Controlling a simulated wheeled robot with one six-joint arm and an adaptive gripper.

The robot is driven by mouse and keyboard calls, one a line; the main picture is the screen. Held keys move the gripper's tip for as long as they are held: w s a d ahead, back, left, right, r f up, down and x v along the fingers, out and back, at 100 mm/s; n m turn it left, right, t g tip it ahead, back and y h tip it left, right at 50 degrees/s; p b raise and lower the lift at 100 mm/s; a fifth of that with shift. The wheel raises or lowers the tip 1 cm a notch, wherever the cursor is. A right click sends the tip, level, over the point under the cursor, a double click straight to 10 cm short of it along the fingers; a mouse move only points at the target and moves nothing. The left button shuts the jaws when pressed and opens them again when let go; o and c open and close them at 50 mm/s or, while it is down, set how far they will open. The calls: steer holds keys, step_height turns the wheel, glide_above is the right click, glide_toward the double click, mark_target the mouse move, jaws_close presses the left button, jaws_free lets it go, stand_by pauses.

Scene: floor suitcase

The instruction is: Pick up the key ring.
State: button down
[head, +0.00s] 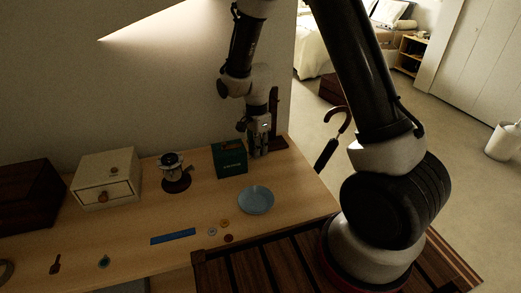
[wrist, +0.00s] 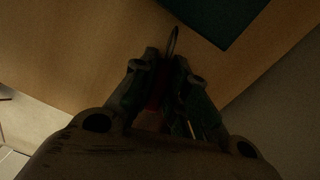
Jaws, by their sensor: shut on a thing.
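My gripper (head: 257,152) is low over the right end of the wooden desk, between a green box and a dark wooden stand. In the wrist view my gripper (wrist: 166,62) is shut on the key ring (wrist: 173,40). The key ring shows there as a thin dark loop, nearly edge-on, sticking out past the fingertips. A reddish piece and a thin bright piece show dimly between the fingers and may hang from it. In the head view the key ring cannot be made out behind the fingers.
The green box (head: 230,158) is just left of my gripper, and the dark stand (head: 274,118) is close on its right. A blue bowl (head: 256,200) is in front. A cream drawer box (head: 107,178) is farther left. An umbrella (head: 327,154) is past the desk's right edge.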

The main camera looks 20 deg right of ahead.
step_height(320, 180, up, 10)
stand_by(0.6)
